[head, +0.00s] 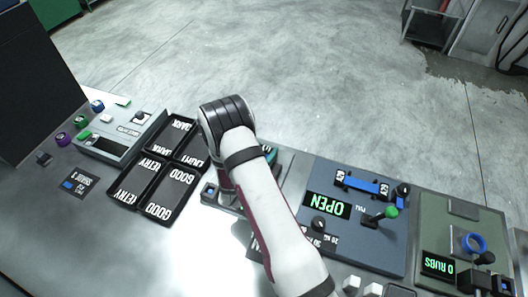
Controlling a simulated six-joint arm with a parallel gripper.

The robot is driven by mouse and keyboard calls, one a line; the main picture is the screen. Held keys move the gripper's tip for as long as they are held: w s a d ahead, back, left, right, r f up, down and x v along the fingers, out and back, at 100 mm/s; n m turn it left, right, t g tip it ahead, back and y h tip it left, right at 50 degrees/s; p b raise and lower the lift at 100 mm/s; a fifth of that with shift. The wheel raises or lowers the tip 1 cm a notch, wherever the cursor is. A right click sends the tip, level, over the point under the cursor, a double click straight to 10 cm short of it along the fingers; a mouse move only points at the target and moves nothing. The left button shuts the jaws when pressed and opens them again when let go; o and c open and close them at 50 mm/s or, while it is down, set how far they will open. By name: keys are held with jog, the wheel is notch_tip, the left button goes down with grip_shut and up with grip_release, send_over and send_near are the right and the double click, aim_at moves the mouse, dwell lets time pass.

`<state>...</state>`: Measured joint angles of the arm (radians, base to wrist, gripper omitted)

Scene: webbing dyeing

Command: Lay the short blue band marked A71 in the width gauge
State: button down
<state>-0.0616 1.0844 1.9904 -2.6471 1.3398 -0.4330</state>
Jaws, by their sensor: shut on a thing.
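My gripper is hidden behind my own arm, whose wrist stands near the trays, so its fingers and anything in them do not show. No band with a readable A71 mark is visible. A blue strip (366,186) lies across the blue panel with the OPEN display, with pale marked pieces at its ends. I cannot tell whether it is a band or part of the fixture. No width gauge can be clearly identified. A small dark block with a blue patch (209,190) sits just left of my forearm, partly covered.
Black sorting trays (136,192) marked GOOD and RETRY stand left of my arm. A grey device (105,146) and several coloured rolls (80,122) are farther left. The blue panel (375,245) has a green-knobbed lever (390,212). A rub counter (438,265) is at right.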

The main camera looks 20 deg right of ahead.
jog(key=c, duration=0.5)
grip_release()
jog(key=shift+f, duration=0.15)
